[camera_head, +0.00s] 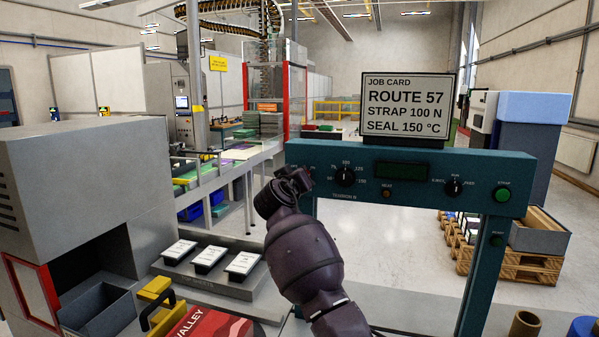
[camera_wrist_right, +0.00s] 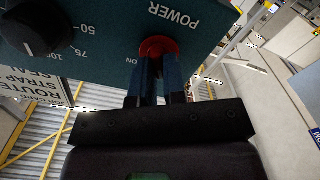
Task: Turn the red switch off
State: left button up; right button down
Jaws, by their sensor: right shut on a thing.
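The red switch (camera_wrist_right: 158,46) is a round red knob on the teal panel (camera_wrist_right: 100,55), under the word POWER, with ON printed beside it. In the right wrist view the two fingers of my right gripper (camera_wrist_right: 159,72) are closed together on the red switch. In the head view my right gripper (camera_head: 297,180) is at the left end of the teal panel (camera_head: 440,158) and hides the red switch. My left gripper is in neither view.
A black tension dial (camera_head: 345,176) is close to the gripper's right. A mode knob (camera_head: 453,187) and green button (camera_head: 502,194) are further right. A job card sign (camera_head: 407,104) stands on top. Three white-labelled pads (camera_head: 210,259) and a grey machine (camera_head: 90,180) are at left.

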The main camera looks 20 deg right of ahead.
jog(key=shift+n+p, duration=0.75)
jog(key=shift+n, duration=0.65)
jog(key=c, duration=1.2)
grip_release()
jog(key=b+v, duration=0.2)
jog(key=v, duration=0.8)
jog(key=shift+s+a, duration=0.3)
